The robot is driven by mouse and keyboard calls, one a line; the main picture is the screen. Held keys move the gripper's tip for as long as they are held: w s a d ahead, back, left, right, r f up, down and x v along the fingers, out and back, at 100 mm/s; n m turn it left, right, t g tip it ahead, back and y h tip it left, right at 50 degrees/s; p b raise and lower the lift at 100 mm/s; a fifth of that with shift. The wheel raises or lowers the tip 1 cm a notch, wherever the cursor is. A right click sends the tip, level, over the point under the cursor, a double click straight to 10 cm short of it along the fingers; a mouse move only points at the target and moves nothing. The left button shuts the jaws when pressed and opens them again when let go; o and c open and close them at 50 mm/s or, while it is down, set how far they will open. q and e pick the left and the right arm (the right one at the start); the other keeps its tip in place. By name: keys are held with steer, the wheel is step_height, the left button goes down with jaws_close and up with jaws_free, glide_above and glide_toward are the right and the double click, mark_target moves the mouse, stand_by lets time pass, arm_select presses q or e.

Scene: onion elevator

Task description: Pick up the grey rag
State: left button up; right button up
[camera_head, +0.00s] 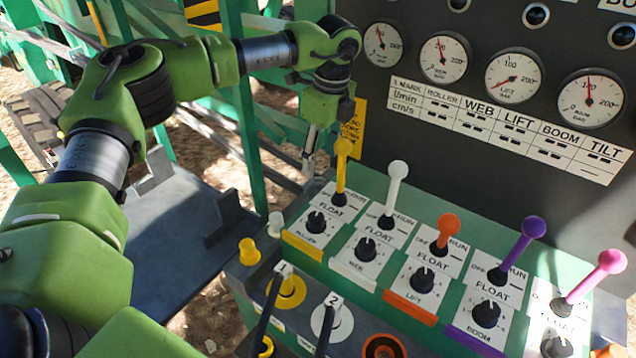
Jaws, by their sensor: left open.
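I cannot make out a grey rag in this view. My left arm comes in from the left and reaches over to the near side of the gauge panel. My left gripper (309,158) points down beyond the yellow lever (342,160), at the far left corner of the control console. It is small and seen edge-on, its jaws open, and I see nothing held in it. My right gripper is out of view.
The green console (375,185) carries several levers with coloured knobs, and dials. A dark panel (400,100) with round gauges stands behind it. Green frame posts (250,140) rise close to my left gripper. A flat dark platform (165,235) lies lower left of the console.

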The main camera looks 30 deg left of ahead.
mark_target(317, 182)
arm_select(q)
step_height(317, 182, down, 2)
steer(key=shift+w+a+f, duration=0.15)
steer(key=shift+f, duration=0.1)
steer(key=shift+f+p, duration=0.3)
steer(key=shift+f, duration=0.2)
steer(key=f, duration=0.1)
steer(key=f+p, duration=0.1)
steer(key=f, duration=0.1)
steer(key=shift+s+a+f, duration=0.2)
steer(key=shift+f, duration=0.65)
steer(key=c, duration=1.2)
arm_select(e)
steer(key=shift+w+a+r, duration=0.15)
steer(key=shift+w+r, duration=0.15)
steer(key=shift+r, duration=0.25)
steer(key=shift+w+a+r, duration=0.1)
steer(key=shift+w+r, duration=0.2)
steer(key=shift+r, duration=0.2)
